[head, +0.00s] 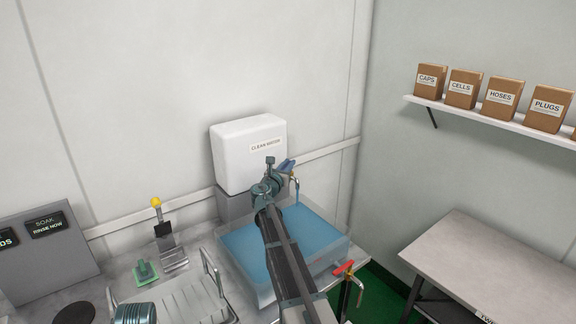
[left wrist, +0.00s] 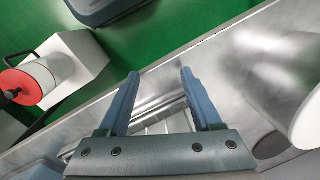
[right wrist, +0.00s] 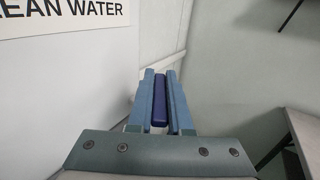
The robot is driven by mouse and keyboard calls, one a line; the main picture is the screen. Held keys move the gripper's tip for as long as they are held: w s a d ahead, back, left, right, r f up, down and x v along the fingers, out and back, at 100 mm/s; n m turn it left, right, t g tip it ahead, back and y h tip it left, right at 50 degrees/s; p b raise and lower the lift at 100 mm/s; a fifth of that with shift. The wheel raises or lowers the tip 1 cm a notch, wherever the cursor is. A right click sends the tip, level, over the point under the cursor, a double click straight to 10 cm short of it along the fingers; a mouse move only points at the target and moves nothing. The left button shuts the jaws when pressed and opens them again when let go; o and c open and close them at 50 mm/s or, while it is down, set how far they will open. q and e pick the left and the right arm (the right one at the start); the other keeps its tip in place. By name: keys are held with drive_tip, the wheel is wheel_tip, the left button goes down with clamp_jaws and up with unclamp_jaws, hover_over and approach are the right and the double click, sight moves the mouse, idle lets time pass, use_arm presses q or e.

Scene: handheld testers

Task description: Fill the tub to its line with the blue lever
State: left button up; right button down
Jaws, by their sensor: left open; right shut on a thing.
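The white tank (head: 236,160) marked CLEAN WATER stands at the back wall. Its blue lever (head: 290,163) sticks out beside my right gripper (head: 281,169). In the right wrist view the fingers (right wrist: 160,88) are shut on the blue lever (right wrist: 159,104). The clear tub (head: 340,243) holds blue water (head: 243,243). My right arm covers its middle, and I cannot make out its line. My left gripper (left wrist: 158,88) is open and empty over the bench.
A tap with a red lever (head: 344,268) sits at the tub's front right. A side table (head: 480,255) and a shelf of boxes (head: 500,117) are right.

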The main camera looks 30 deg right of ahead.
drive_tip(key=c, duration=0.8)
unclamp_jaws()
drive_tip(key=shift+c, duration=0.2)
drive_tip(key=v, duration=1.4)
drive_tip(key=shift+w, duration=0.1)
